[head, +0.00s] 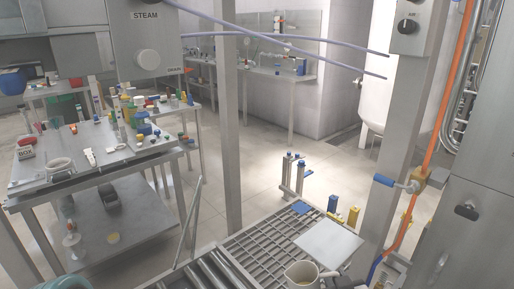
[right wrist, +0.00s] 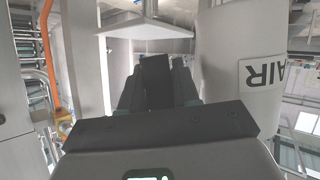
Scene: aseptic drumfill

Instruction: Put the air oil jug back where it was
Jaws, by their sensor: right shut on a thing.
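The air oil jug (head: 297,275) is a pale, cream-coloured open vessel at the bottom edge of the head view, its handle towards the right. In the right wrist view, which looks upside down, the jug (right wrist: 222,70) is a big pale curved body with an AIR label, close beside my fingers. My right gripper (right wrist: 155,77) is shut on a dark upright piece beside the jug, which looks like its handle. The jug's base is cut off in the head view. A pale square plate (head: 330,242) is just beyond the jug; it also shows in the wrist view (right wrist: 145,30).
A grating (head: 260,242) lies left of the plate. Yellow and blue items (head: 353,216) stand behind it. On the right are a post (head: 405,110) with an AIR knob box (head: 408,28) and an orange pipe (head: 455,80). A crowded bench (head: 30,185) stands at left.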

